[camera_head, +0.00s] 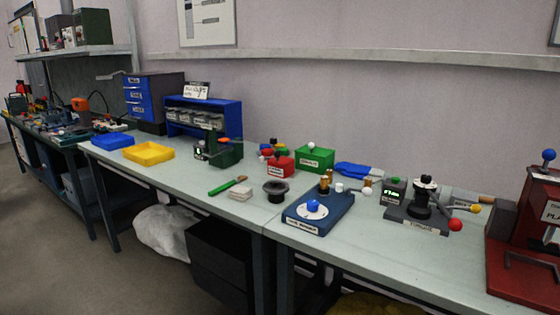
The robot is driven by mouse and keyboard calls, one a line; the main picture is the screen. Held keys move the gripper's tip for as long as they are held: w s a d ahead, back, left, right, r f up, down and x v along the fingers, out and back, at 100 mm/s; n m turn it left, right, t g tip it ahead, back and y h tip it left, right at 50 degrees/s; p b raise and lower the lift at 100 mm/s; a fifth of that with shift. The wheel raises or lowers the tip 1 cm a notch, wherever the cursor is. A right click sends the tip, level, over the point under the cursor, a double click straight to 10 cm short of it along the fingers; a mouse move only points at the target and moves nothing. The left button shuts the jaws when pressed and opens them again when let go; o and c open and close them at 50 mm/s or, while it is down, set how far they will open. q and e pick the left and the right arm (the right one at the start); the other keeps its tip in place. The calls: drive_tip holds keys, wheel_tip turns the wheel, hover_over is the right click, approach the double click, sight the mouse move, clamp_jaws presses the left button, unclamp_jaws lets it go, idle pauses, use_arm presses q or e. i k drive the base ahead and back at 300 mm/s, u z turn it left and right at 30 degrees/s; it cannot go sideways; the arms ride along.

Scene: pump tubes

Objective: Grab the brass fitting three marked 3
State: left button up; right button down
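Two small brass fittings stand close together, one at the left (324,187) and one behind it (330,174), at the back edge of the blue fixture (330,207). Another brass-coloured piece (367,183) stands to their right, near a white knob (339,187). The pieces are too small for any number to be read, so I cannot tell which is marked 3. The blue fixture has a white dial with a blue knob (313,206) and a label on its front. Neither of my grippers shows in the head view.
A black cup-like stand (276,190) sits left of the fixture. Green (315,159) and red (281,167) bins stand behind. A grey device with a red ball handle (456,224) and a red press (520,240) stand right. The front table strip right of the fixture is clear.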

sight(324, 180)
drive_tip(key=u, duration=0.5)
drive_tip(key=k, duration=1.15)
drive_tip(key=u, duration=1)
drive_tip(key=i, duration=3.3)
drive_tip(key=z, duration=1.7)
drive_tip(key=i, duration=1.05)
drive_tip(key=z, duration=1.05)
